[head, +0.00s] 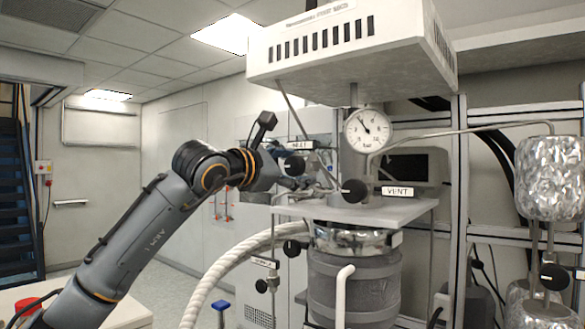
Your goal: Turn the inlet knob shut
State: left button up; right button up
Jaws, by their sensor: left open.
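A black round knob (294,165) sits just below a small white label (299,145) that seems to read INLET, on the left side of the reactor head. My left arm comes in from the left, and its open gripper (303,181) is at this knob, partly hidden behind it and the pipework. I cannot tell whether the fingers touch the knob. A second black knob (354,191) stands to the right, beside a label reading VENT (397,191). My right gripper is not in view.
A pressure gauge (367,130) and a white overhead housing (350,45) sit above the grey reactor vessel (355,285). Thin metal pipes surround the knobs. More black knobs are lower left (291,248). A thick white hose (225,265) curves below my arm. Foil-wrapped cylinders (549,178) stand right.

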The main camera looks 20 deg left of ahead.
pick_arm(q)
jog(key=v, duration=1.2)
